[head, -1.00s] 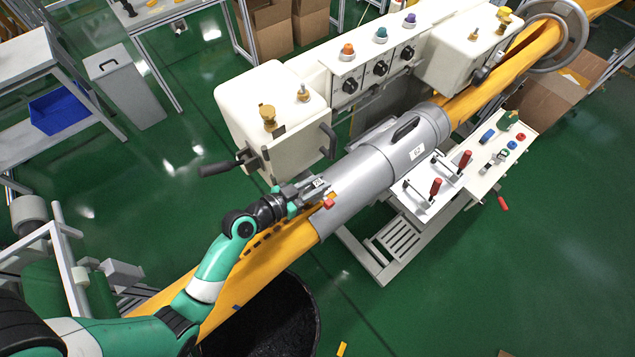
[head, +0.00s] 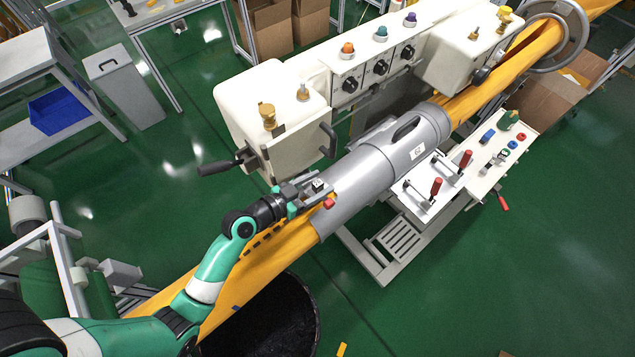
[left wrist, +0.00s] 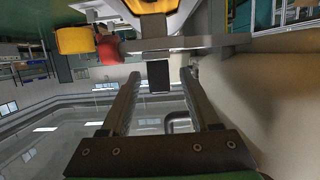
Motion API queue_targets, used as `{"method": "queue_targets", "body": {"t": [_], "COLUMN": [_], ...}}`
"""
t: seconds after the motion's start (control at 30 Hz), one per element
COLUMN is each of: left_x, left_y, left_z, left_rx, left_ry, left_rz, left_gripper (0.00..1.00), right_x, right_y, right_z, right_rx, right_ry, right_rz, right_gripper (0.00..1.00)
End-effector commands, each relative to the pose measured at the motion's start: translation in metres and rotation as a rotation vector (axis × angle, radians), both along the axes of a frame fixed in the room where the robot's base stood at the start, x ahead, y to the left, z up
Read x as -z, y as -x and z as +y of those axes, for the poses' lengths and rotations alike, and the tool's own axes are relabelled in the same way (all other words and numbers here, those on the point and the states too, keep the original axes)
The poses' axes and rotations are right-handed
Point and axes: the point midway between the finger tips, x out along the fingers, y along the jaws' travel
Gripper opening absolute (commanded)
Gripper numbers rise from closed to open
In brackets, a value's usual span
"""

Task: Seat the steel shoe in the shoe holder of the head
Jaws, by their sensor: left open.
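My left gripper (head: 309,192) is open at the lower left end of the grey cylindrical head (head: 375,175), above the orange felt. In the left wrist view its two fingers (left wrist: 159,82) stand apart. A small dark block (left wrist: 159,75) shows between the fingertips, with gaps on both sides, just below a flat grey metal plate (left wrist: 190,42). In the head view a small dark and white piece (head: 318,186) sits at the fingertips. I cannot tell for sure whether this is the steel shoe. The shoe holder cannot be made out clearly. My right gripper is out of view.
A red knob (head: 328,203) sits just beside the fingertips. A white housing (head: 270,118) with a black handle stands behind the gripper. A white bench (head: 490,155) with red-handled clamps is to the right. A black round bin (head: 275,320) is below the felt (head: 265,262).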

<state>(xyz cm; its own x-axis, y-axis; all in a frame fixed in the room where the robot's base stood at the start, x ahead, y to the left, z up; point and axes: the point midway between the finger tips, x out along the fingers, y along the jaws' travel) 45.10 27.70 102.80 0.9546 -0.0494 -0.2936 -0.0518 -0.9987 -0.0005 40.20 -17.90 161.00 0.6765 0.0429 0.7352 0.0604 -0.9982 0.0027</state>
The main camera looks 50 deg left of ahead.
Motion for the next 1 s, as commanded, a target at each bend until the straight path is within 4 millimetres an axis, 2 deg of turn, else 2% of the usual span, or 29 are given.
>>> {"method": "queue_targets", "body": {"t": [0.17, 0.27, 0.5, 0.7, 0.8, 1.0], "left_x": [0.0, -0.004, -0.02, -0.031, -0.033, -0.034], "left_y": [0.005, 0.017, 0.071, 0.104, 0.11, 0.111], "left_z": [0.0, 0.002, 0.005, 0.007, 0.006, 0.006], "left_rx": [0.0, -0.003, -0.006, -0.004, -0.001, 0.0], "left_ry": [0.001, 0.001, 0.001, 0.001, 0.001, -0.001], "left_rz": [0.002, 0.002, 0.002, 0.001, 0.001, 0.0], "left_gripper": [0.62, 0.62, 0.62, 0.62, 0.62, 0.62], "right_x": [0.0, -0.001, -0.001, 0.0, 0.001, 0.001], "right_y": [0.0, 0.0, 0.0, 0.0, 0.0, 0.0], "right_z": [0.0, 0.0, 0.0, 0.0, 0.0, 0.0], "right_rx": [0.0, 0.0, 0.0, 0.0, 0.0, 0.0], "right_ry": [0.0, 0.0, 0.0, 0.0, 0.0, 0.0], "right_rz": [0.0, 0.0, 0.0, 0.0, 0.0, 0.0], "right_gripper": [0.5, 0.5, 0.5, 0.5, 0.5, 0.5]}}
